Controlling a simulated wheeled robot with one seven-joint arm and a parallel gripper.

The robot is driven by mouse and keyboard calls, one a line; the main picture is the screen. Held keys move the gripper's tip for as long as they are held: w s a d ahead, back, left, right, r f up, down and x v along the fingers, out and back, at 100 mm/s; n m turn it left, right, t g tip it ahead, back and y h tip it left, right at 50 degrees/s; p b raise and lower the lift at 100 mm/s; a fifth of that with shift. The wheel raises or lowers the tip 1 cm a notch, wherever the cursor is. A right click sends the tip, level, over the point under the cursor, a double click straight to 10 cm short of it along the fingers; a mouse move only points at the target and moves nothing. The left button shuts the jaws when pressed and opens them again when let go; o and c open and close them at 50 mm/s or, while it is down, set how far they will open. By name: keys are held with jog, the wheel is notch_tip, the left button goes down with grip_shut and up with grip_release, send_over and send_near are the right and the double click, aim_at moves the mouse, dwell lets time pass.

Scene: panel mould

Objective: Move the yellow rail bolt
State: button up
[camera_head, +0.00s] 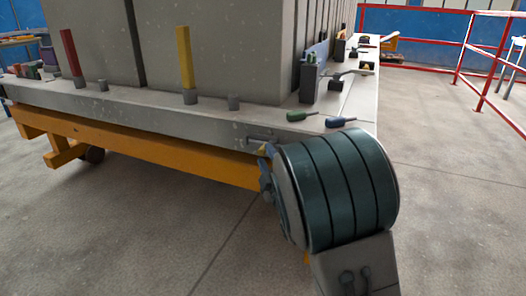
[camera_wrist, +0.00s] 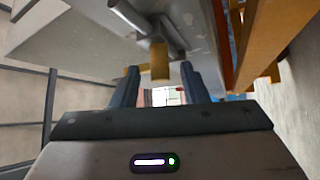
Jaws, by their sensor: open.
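The yellow rail bolt (camera_wrist: 160,60) shows in the wrist view as a short yellow end below a grey metal bar on the mould's edge. It lies beyond my gripper (camera_wrist: 159,80), roughly centred between the two open fingers, with visible space on both sides. Whether the fingers reach around it in depth I cannot tell. In the head view a small yellow piece (camera_head: 265,150) shows at the mould's front edge, below a grey fitting (camera_head: 262,138). My gripper (camera_head: 267,177) is partly hidden there behind my dark, rounded arm link.
The grey mould table (camera_head: 140,107) rests on an orange frame (camera_head: 140,145). A red post (camera_head: 71,52) and a yellow post (camera_head: 185,57) stand on its edge. Red railing (camera_head: 455,80) stands at right; the floor between is clear.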

aim_at(263, 150)
jog(key=shift+x, duration=1.8)
grip_shut()
jog(key=a, duration=0.1)
jog(key=w+a+b, duration=0.1)
jog(key=a, duration=0.1)
jog(key=a+b, duration=0.1)
jog(key=a, duration=0.1)
jog(key=shift+w+r, duration=0.1)
jog(key=shift+w, duration=0.25)
grip_release()
jog(key=shift+a, duration=0.15)
